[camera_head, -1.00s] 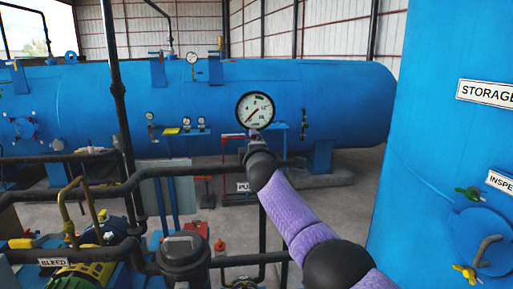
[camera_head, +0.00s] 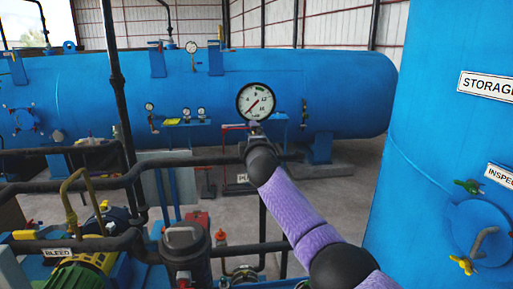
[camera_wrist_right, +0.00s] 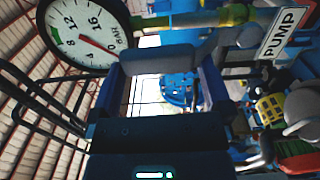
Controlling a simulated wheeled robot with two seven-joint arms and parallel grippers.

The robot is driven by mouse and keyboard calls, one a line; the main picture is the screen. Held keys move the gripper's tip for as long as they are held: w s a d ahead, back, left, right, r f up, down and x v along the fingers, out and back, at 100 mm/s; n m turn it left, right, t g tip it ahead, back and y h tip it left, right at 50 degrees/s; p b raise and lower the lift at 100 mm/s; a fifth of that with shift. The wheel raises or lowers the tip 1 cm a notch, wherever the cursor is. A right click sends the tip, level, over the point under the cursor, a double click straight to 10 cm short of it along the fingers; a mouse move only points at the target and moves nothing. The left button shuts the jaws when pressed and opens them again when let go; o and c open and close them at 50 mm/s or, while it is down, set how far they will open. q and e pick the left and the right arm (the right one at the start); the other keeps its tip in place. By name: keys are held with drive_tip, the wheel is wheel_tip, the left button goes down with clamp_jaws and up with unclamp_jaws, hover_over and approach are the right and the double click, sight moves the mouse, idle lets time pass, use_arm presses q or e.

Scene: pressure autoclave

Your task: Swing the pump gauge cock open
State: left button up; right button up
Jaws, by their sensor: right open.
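The round white pump gauge (camera_head: 256,102) stands upright in the middle of the head view; its dial also fills the upper left of the right wrist view (camera_wrist_right: 82,32). My right gripper (camera_wrist_right: 168,62) is open just beside and below the gauge. A horizontal pipe fitting with a yellow-green part (camera_wrist_right: 236,15) runs from the gauge's side across the top of the wrist view. A grey bar-like shape shows across the fingertips; I cannot tell whether it is the cock lever or a finger pad. In the head view my right wrist hides the fitting below the gauge. My left gripper is not in view.
A white PUMP label (camera_wrist_right: 282,33) hangs right of the gripper. Black pipes (camera_head: 190,162) run left of my arm. A large blue tank (camera_head: 440,150) stands close on the right. A long blue vessel (camera_head: 340,90) lies behind.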

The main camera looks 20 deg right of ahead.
drive_tip(key=v, duration=0.9)
